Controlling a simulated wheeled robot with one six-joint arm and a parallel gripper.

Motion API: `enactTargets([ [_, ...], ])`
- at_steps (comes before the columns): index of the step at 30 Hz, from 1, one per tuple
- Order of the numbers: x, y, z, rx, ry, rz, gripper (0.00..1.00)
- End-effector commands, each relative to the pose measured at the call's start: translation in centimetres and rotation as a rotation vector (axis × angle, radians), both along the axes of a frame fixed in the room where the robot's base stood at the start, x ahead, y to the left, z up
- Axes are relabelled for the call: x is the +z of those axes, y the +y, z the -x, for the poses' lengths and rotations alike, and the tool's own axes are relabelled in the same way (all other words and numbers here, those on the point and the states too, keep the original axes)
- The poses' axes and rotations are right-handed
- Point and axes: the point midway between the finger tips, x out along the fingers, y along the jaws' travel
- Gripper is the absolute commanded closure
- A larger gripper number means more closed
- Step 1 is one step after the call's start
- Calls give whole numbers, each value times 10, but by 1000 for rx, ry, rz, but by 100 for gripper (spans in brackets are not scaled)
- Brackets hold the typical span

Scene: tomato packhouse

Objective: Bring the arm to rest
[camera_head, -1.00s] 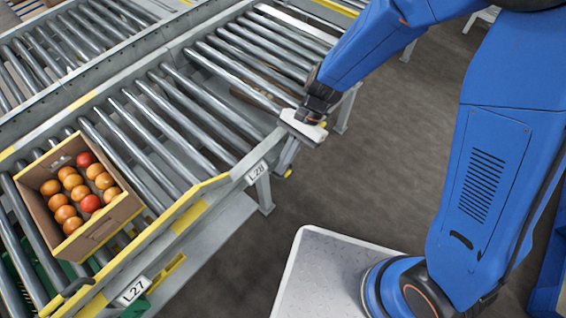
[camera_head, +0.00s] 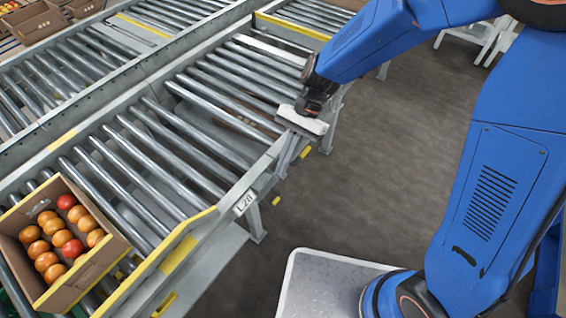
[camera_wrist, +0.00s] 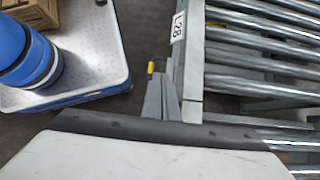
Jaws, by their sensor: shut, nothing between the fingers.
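My blue arm (camera_head: 385,40) reaches from the right side of the head view toward the roller conveyor, bent at its joints. My gripper (camera_head: 282,172) hangs at the conveyor's near side edge, fingers pointing down. In the wrist view my gripper's grey fingers (camera_wrist: 161,80) are together with nothing between them. They appear beside the conveyor's side rail (camera_wrist: 193,60); I cannot tell whether they touch it. The white gripper body (camera_wrist: 140,155) fills the bottom of the wrist view.
A cardboard box (camera_head: 95,262) of orange and red tomatoes sits on the rollers at lower left. The label L28 (camera_head: 243,203) marks the conveyor's (camera_head: 205,222) near edge. More boxes (camera_head: 35,22) stand at upper left. Grey floor (camera_head: 395,160) is open right of the conveyor.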

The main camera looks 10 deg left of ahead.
Motion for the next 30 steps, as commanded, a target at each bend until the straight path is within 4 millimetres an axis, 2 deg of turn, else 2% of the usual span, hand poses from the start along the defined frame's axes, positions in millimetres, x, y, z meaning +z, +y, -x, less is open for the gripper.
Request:
enactTargets([
  [9,1,-1,0,0,-3,-2,100],
  [14,15,-19,-8,8,-50,-24,100],
  [21,55,-79,-26,45,-213,-75,100],
  [30,97,-159,-33,102,-432,-98,100],
])
